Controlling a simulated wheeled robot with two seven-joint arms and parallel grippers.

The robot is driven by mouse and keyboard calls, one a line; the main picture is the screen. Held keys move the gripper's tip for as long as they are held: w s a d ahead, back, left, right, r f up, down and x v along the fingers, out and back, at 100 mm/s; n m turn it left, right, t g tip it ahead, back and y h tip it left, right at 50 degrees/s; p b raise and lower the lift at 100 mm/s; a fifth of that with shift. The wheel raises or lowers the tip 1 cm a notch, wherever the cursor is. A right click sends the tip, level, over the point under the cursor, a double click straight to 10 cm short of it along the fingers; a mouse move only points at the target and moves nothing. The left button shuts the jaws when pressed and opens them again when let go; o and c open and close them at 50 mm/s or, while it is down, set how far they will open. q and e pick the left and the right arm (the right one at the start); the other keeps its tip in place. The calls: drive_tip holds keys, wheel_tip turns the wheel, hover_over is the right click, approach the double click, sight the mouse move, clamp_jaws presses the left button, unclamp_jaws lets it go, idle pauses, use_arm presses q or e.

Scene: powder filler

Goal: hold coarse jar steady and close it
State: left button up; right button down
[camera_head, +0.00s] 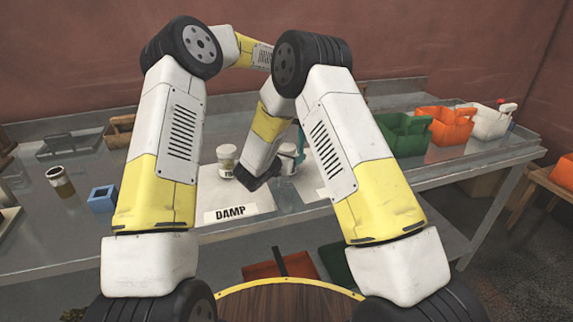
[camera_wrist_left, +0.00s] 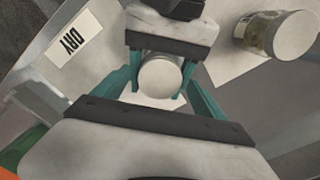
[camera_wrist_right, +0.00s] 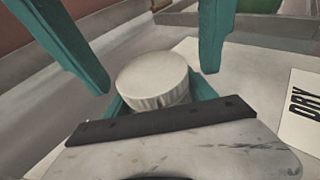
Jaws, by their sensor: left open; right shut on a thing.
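My right gripper (camera_head: 268,173) comes in low from the side and is shut on the jar body. My left gripper (camera_head: 300,138) is mostly hidden behind my right arm. In the left wrist view its teal fingers (camera_wrist_left: 152,88) are open, one either side of the white lid (camera_wrist_left: 160,77), with gaps between.
Another white-lidded jar (camera_head: 227,160) stands on the DAMP card (camera_head: 232,208). A DRY card (camera_wrist_left: 75,40) lies beside the held jar. A brown jar (camera_head: 60,182) and blue box (camera_head: 102,199) are left. Green (camera_head: 405,132), orange (camera_head: 445,125) and white (camera_head: 489,122) bins stand right.

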use_arm(q)
wheel_tip(320, 180, up, 12)
idle(0.5)
use_arm(e)
drive_tip(key=shift+c, duration=1.1)
unclamp_jaws()
drive_tip(key=shift+s, duration=0.1)
drive_tip(key=v, duration=0.7)
drive_tip(key=shift+s+a+r, duration=0.1)
drive_tip(key=shift+s+a, duration=0.1)
drive_tip(key=shift+s, duration=0.05)
